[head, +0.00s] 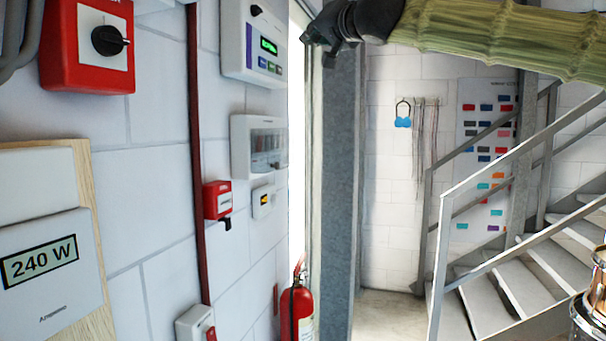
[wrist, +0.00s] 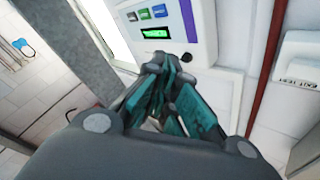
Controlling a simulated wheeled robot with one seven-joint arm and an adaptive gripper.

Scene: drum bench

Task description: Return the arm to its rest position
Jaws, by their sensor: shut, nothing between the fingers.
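My gripper (head: 322,30) shows at the top middle of the head view, at the end of my arm, which enters from the upper right in a pale green ribbed cover. In the wrist view my gripper (wrist: 168,68) is shut and empty, its dark fingers with teal pads brought together. The fingertips appear in front of a white wall panel (wrist: 215,78) with a lit green display; I cannot tell how far apart they are. The same panel (head: 262,82) hangs on the wall left of my gripper in the head view.
The left wall carries a red box with a black knob (head: 108,40), a 240 W unit (head: 50,275), a breaker box (head: 240,148) and a red call point (head: 215,200). A fire extinguisher (head: 297,310) stands below. A grey column (head: 337,200) and stairs (head: 500,290) lie beyond.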

